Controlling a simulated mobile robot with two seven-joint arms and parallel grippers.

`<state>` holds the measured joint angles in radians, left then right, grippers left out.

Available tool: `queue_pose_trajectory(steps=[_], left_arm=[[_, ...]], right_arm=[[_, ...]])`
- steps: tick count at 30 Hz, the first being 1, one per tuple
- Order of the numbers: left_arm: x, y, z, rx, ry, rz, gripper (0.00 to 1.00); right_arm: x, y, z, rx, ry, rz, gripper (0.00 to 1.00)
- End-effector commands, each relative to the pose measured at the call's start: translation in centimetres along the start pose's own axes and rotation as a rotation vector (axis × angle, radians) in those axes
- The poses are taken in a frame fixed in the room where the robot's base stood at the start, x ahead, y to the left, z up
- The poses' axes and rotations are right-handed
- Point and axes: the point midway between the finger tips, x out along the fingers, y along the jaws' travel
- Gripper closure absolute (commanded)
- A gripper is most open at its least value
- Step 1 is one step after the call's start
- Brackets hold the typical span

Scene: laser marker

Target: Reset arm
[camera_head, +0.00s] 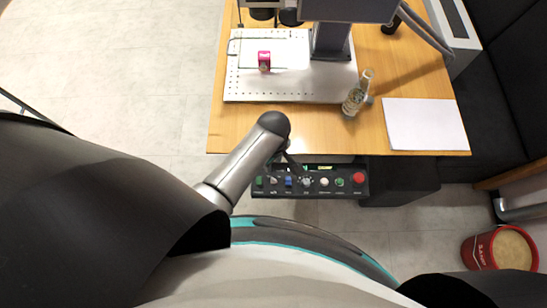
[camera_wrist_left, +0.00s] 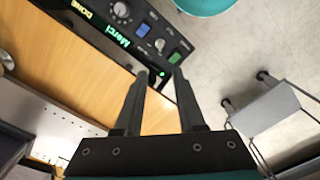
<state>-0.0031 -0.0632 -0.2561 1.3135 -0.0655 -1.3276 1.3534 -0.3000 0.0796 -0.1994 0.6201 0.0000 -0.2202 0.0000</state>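My left arm reaches in from the left in the head view, and its dark gripper (camera_head: 290,160) points down just above the back edge of the black control panel (camera_head: 315,192). In the left wrist view my left gripper (camera_wrist_left: 160,73) has its two fingers apart with nothing between them. The panel (camera_wrist_left: 128,18) lies beyond the fingertips there, with knobs, a blue switch (camera_wrist_left: 143,29), a lit green light and text reading "DONE" and "Merci". I cannot tell whether a finger touches the panel. My right gripper is out of view.
A red bucket (camera_head: 500,250) stands on the floor at right.

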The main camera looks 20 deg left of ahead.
Motion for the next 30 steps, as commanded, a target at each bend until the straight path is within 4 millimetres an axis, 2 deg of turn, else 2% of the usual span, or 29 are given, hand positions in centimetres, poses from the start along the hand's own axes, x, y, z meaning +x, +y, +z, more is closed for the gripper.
queue_pose_trajectory(steps=[17, 23, 30], left_arm=[[-0.3, -0.3, -0.1, 0.034, 0.002, 0.010, 0.61], [-3.0, -2.0, -1.1, 0.247, 0.024, 0.063, 0.61], [-8.3, -5.3, -2.3, 0.610, 0.097, 0.127, 0.61]], right_arm=[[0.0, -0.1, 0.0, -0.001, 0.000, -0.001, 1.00], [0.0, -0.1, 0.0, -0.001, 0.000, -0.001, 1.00], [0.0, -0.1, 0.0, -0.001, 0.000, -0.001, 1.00]])
